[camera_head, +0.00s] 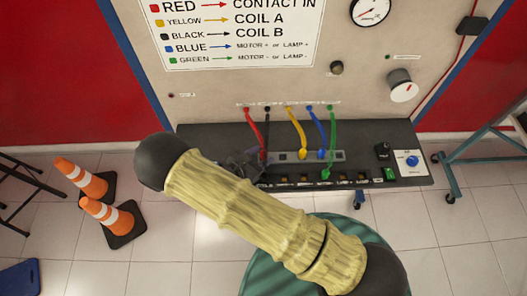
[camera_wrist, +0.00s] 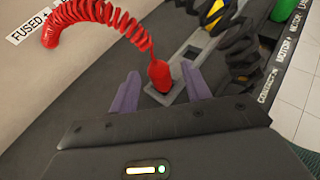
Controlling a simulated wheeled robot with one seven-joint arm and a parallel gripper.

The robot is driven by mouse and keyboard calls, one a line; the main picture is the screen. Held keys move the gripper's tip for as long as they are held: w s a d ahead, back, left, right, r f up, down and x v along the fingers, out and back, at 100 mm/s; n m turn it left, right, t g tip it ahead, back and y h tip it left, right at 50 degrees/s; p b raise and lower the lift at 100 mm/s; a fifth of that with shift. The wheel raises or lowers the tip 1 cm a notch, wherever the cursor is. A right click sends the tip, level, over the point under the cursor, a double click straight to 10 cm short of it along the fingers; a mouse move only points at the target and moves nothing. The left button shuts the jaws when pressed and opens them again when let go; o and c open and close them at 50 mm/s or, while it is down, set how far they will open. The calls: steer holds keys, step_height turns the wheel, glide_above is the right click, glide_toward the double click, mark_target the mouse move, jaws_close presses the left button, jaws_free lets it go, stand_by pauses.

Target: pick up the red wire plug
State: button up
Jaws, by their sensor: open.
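The red wire plug (camera_wrist: 159,74) stands in a grey plate in the wrist view, with its coiled red wire running up to the left. My gripper (camera_wrist: 160,90) is open, with one purple finger on each side of the plug; I cannot tell whether either finger touches it. In the head view the red wire (camera_head: 253,128) hangs from the panel, and its plug end is hidden behind my arm and gripper (camera_head: 245,163).
Black, yellow, blue and green wires (camera_head: 328,140) hang to the right of the red one. The black wire (camera_wrist: 238,45) is close to my right finger. A dark shelf (camera_head: 405,140) carries the plugs, and orange cones (camera_head: 108,215) stand on the floor at left.

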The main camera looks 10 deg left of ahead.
stand_by(0.5)
jaws_close()
step_height(320, 180, up, 10)
steer(key=b, duration=0.3)
stand_by(0.5)
steer(key=shift+w, duration=0.1)
stand_by(0.4)
